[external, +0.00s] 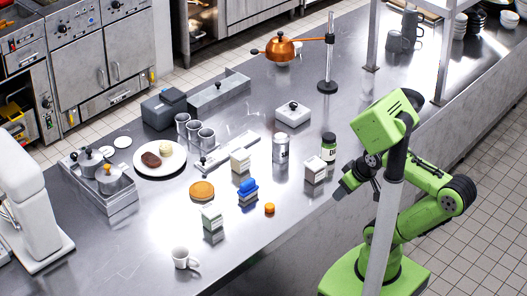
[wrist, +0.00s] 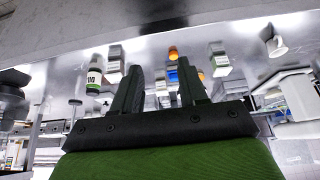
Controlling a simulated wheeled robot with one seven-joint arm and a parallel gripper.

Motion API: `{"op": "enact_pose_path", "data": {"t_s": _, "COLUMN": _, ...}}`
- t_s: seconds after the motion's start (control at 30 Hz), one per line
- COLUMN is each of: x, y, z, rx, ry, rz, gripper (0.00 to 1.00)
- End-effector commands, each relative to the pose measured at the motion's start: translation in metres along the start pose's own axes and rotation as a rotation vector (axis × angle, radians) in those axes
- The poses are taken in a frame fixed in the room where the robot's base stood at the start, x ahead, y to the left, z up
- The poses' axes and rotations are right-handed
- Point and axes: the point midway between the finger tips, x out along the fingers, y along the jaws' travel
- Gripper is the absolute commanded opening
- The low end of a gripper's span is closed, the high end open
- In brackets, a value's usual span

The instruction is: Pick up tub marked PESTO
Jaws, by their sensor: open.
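Three small white tubs stand on the steel counter; their lettering is too small to read, so I cannot tell which says PESTO. Another tub (external: 240,161) is further back by the long tray. The third tub (external: 211,218) is nearer the mug and shows right of the fingers in the wrist view (wrist: 218,57). My gripper (external: 347,186) is at the counter's right edge, open, with nothing between its fingers in the wrist view (wrist: 159,66).
The counter front is mostly bare.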

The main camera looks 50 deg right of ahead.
Motion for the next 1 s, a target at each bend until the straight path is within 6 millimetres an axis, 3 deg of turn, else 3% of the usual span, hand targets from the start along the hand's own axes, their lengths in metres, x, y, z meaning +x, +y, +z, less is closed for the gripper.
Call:
{"op": "enact_pose_path", "data": {"t_s": 0.03, "x": 0.000, "y": 0.000, "z": 0.000, "rx": 0.000, "ry": 0.000, "rz": 0.000, "gripper": 0.46}}
{"op": "enact_pose_path", "data": {"t_s": 0.33, "x": 0.000, "y": 0.000, "z": 0.000, "rx": 0.000, "ry": 0.000, "rz": 0.000, "gripper": 0.92}}
{"op": "enact_pose_path", "data": {"t_s": 0.63, "x": 0.001, "y": -0.001, "z": -0.002, "rx": 0.007, "ry": -0.004, "rz": 0.002, "gripper": 0.94}}
{"op": "enact_pose_path", "data": {"t_s": 0.77, "x": 0.016, "y": -0.015, "z": -0.031, "rx": 0.086, "ry": -0.063, "rz": 0.022, "gripper": 0.94}}
{"op": "enact_pose_path", "data": {"t_s": 0.87, "x": 0.046, "y": -0.042, "z": -0.067, "rx": 0.202, "ry": -0.143, "rz": 0.018, "gripper": 0.94}}
{"op": "enact_pose_path", "data": {"t_s": 1.0, "x": 0.101, "y": -0.087, "z": -0.108, "rx": 0.394, "ry": -0.274, "rz": -0.043, "gripper": 0.94}}
